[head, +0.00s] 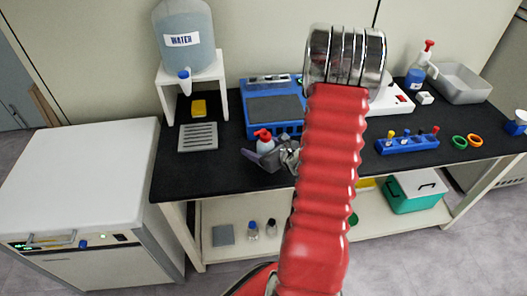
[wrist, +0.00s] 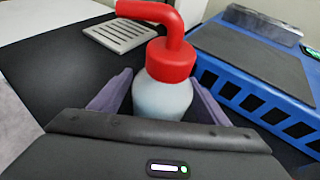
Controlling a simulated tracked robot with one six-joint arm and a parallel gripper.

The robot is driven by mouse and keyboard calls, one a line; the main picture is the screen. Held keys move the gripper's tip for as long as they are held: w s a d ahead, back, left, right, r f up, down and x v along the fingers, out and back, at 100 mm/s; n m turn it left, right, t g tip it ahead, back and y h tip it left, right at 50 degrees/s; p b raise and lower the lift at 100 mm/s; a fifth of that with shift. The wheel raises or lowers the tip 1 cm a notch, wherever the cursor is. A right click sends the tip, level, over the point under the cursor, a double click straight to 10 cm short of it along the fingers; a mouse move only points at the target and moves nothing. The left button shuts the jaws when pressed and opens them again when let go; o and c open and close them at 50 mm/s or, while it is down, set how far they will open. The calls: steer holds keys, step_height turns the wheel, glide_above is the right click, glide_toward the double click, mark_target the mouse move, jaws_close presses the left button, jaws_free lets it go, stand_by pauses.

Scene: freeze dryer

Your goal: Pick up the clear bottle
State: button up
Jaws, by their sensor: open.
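The clear bottle (wrist: 162,98) has a pale, see-through body and a red cap with a bent red spout. It stands upright on the black bench top. In the head view the bottle (head: 264,143) is partly hidden behind my gripper (head: 266,157). My gripper's jaws are open, and in the wrist view one grey-purple finger shows on each side of the bottle. A dark strip of bench shows beside the left finger. I cannot tell whether either finger touches the bottle. Its lower part is hidden by the gripper body.
A blue device (head: 270,103) stands close behind and right of the bottle. A slotted grey plate (head: 198,137) lies to the left, near a water tank (head: 185,40) on a white stand. A blue rack (head: 407,145) is at right. My red arm hides the bench's middle.

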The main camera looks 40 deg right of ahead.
steer(key=shift+c, duration=0.5)
steer(key=c, duration=1.2)
steer(key=shift+r, duration=0.15)
step_height(320, 180, up, 10)
stand_by(0.4)
